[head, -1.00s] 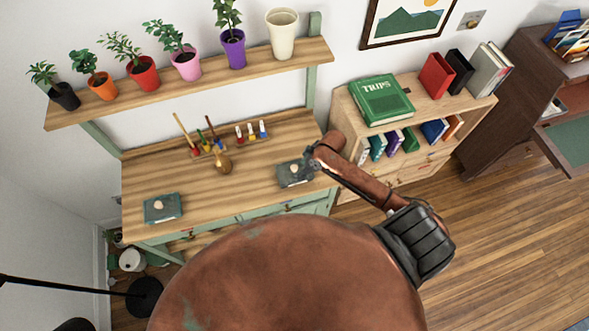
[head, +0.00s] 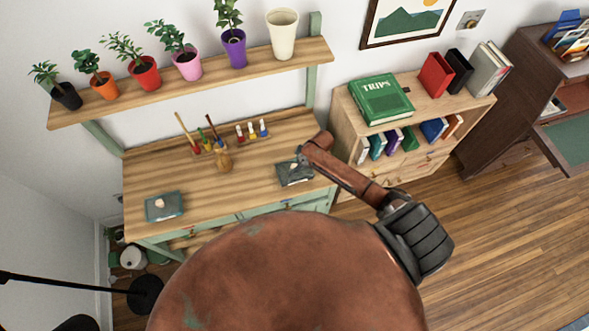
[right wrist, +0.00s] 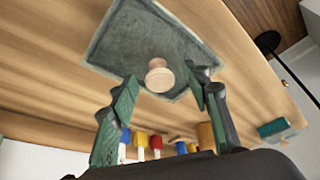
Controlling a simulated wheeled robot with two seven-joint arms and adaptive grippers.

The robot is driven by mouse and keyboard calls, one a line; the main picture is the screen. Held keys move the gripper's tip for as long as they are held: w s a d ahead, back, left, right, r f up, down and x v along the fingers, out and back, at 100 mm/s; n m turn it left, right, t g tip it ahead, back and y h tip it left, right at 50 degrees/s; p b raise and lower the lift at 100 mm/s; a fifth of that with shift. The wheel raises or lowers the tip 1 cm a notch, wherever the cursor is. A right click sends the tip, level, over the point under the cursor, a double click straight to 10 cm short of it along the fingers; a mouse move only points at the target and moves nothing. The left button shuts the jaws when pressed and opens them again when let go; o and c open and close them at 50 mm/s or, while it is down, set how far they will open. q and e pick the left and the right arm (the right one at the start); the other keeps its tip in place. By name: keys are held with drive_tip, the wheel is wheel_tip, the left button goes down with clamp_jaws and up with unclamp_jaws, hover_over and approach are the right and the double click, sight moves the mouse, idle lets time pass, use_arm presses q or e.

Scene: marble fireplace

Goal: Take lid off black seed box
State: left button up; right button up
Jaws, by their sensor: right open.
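A dark grey-green box (head: 295,174) with a flat lid and a pale round knob sits on the right part of the wooden worktop. In the right wrist view its lid (right wrist: 135,45) shows large, with the wooden knob (right wrist: 158,76) near one edge. A similar dark box (head: 164,206), also with a pale knob, sits at the worktop's left. My right gripper (head: 303,157) is over the right box. In the wrist view its fingers (right wrist: 160,98) are spread, with the knob between and beyond their tips. My left gripper is not in view.
A shelf of potted plants (head: 185,80) hangs above. A low bookcase (head: 345,110) with a green book (head: 380,100) stands to the right.

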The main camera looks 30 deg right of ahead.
drive_tip(key=shift+c, duration=0.7)
clamp_jaws()
drive_tip(key=shift+r, duration=0.2)
